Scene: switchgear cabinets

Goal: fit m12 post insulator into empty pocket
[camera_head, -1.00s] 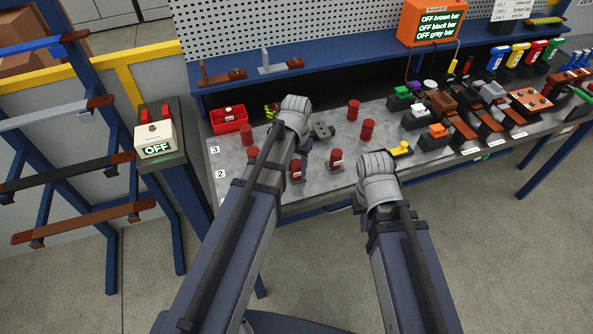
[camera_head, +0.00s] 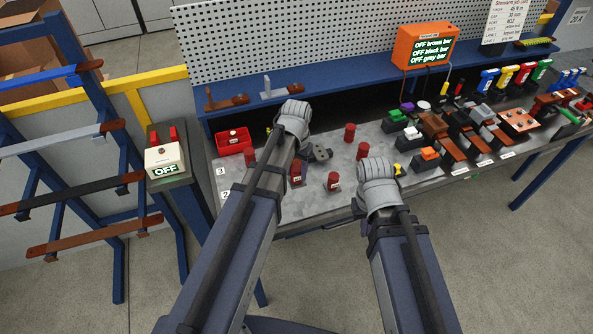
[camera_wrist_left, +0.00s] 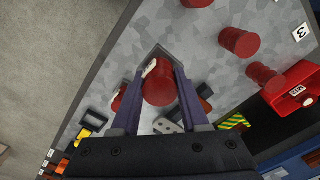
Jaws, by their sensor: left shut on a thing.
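In the left wrist view my left gripper (camera_wrist_left: 158,95) is shut on a red cylindrical post insulator (camera_wrist_left: 160,87) with a white label on its side. In the head view my left gripper (camera_head: 294,122) is over the bench's left part; its fingertips and the held insulator are hidden behind the arm. Other red insulators stand on the grey bench top, such as this one (camera_head: 349,132), this one (camera_head: 362,150) and a labelled one (camera_head: 333,181). I cannot make out an empty pocket. My right gripper (camera_head: 376,175) is at the bench's front edge, fingers hidden.
A red bin (camera_head: 233,141) stands at the bench's back left. A dark grey block with holes (camera_head: 320,153) lies right of my left gripper. Busbars and coloured parts (camera_head: 460,135) crowd the right side. An orange display box (camera_head: 425,46) sits on the blue shelf.

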